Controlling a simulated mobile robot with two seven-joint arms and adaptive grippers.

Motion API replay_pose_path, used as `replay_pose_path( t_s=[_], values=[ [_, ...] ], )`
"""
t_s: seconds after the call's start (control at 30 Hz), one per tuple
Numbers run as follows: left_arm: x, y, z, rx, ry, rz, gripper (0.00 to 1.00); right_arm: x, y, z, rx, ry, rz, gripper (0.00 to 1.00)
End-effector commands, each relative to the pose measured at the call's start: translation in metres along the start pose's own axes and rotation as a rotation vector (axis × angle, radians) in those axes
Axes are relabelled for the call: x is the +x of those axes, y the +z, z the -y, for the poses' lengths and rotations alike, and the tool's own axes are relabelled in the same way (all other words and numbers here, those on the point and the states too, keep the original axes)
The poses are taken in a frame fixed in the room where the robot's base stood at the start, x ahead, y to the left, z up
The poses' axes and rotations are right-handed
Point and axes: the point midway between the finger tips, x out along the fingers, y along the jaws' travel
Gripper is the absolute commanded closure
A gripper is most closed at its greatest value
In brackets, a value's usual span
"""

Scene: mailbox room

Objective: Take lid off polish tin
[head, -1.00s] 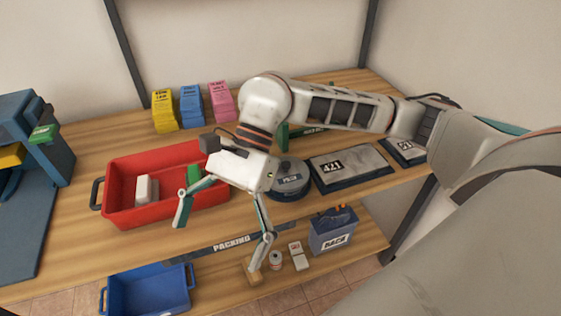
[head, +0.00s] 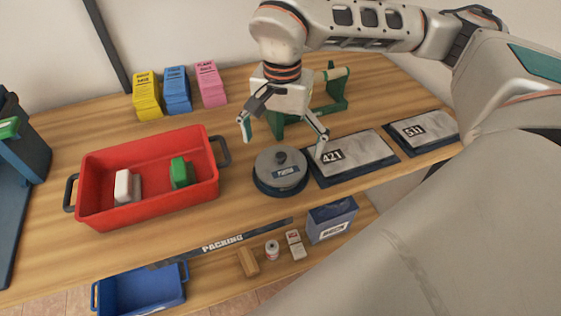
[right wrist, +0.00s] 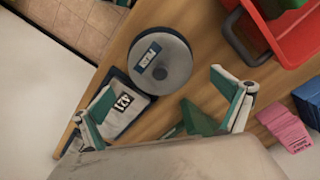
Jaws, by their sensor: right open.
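The polish tin (head: 280,175) is a round, dark blue-grey tin standing on the wooden bench, right of the red tray. Its grey lid (head: 281,163) is on top, with a dark round knob in the middle and a label on the front side. The tin also shows in the right wrist view (right wrist: 160,62). My right gripper (head: 282,147) is open and empty, above and behind the tin, its fingers spread wide and apart from the lid. In the right wrist view its fingertips (right wrist: 158,92) lie either side of the lower picture. My left gripper is not in view.
A red tray (head: 94,170) with a white block and a green block stands left of the tin. Plates marked 421 (head: 350,160) and 511 (head: 425,130) lie to the right. A green stand (head: 335,92) is behind the gripper. A blue bin (head: 140,290) sits on the lower shelf.

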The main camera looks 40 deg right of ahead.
Motion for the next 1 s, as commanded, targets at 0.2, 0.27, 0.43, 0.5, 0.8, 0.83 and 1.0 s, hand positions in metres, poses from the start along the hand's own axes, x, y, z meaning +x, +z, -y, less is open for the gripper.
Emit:
replay_pose_path(
  t_s=[0.2, 0.27, 0.43, 0.5, 0.8, 0.83, 1.0],
  values=[
    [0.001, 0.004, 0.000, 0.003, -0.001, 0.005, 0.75, 0.033, -0.001, 0.000, 0.000, 0.003, 0.003, 0.00],
    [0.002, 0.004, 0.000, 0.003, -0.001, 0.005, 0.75, 0.037, -0.001, 0.001, -0.001, 0.001, 0.002, 0.00],
    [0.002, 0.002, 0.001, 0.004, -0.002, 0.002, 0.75, 0.040, -0.001, 0.001, 0.000, -0.002, 0.000, 0.00],
    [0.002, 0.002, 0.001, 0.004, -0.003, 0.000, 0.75, 0.039, -0.001, 0.001, 0.000, -0.002, 0.001, 0.00],
    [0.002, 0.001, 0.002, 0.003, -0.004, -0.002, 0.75, 0.040, -0.001, 0.001, 0.000, -0.001, 0.001, 0.47],
    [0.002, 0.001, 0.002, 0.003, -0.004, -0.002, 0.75, 0.040, -0.001, 0.001, -0.001, -0.001, 0.001, 0.48],
    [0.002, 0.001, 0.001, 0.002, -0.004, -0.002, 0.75, 0.042, -0.001, 0.001, -0.002, 0.002, 0.002, 0.49]
  ],
)
